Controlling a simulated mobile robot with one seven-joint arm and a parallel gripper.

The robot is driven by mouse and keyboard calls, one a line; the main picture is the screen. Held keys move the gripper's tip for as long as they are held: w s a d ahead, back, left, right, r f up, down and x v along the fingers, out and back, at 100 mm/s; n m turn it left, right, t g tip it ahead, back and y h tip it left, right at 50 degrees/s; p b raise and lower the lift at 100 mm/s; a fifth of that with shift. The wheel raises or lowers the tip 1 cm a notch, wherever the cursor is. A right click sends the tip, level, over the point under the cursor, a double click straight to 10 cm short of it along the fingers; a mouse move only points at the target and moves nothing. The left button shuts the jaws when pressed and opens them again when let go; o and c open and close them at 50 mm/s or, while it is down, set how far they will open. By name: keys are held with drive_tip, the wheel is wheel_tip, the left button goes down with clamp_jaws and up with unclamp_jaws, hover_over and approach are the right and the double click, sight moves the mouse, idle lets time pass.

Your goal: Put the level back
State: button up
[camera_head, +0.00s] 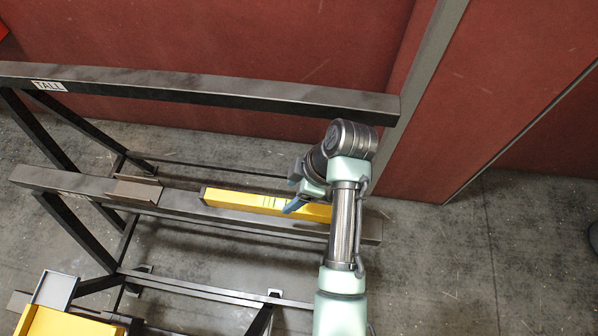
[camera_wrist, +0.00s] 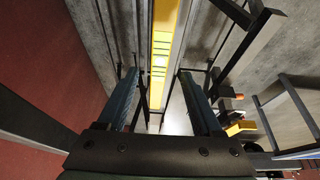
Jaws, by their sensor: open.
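The yellow level (camera_head: 240,201) lies along the dark middle rail of the metal rack, parallel to it. My gripper (camera_head: 293,204) is at the level's right part in the head view, and my arm hides the level's right end. In the wrist view the level (camera_wrist: 162,45) runs between the two open fingers of my gripper (camera_wrist: 158,74), with its vial markings showing. The fingers stand on either side of it with gaps; how far below them it lies is hard to tell.
A higher rail (camera_head: 215,91) labelled TALL runs behind the middle rail (camera_head: 80,183), near a red wall (camera_head: 240,45). A small brown bracket (camera_head: 133,189) sits on the middle rail left of the level. Yellow and grey items (camera_head: 65,320) are at lower left. Floor is clear at right.

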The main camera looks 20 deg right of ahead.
drive_tip(key=v, duration=0.4)
drive_tip(key=shift+r, duration=0.1)
drive_tip(key=w+r+m+t+h, duration=0.35)
drive_tip(key=w+r+t, duration=0.35)
drive_tip(key=w+r, duration=0.7)
drive_tip(key=w+a+r+m+t+h, duration=0.1)
drive_tip(key=a+r+t, duration=0.15)
drive_tip(key=r, duration=0.65)
drive_tip(key=a+r+m+t+h, duration=0.15)
drive_tip(key=r+t, duration=0.25)
drive_tip(key=r, duration=0.6)
drive_tip(key=s+a+r+m+t, duration=0.1)
drive_tip(key=s+a+r+t, duration=0.2)
drive_tip(key=r, duration=0.6)
drive_tip(key=s+a+r+m+t+y, duration=0.1)
drive_tip(key=s+a+r+m+t, duration=0.1)
drive_tip(key=s+r, duration=0.5)
drive_tip(key=s+a+r+m+t+y, duration=0.1)
drive_tip(key=s+a+r+t, duration=0.3)
drive_tip(key=r, duration=0.7)
drive_tip(key=shift+s+a+r+m+t, duration=0.25)
drive_tip(key=shift+s+m+t, duration=0.45)
drive_tip(key=shift+t, duration=0.45)
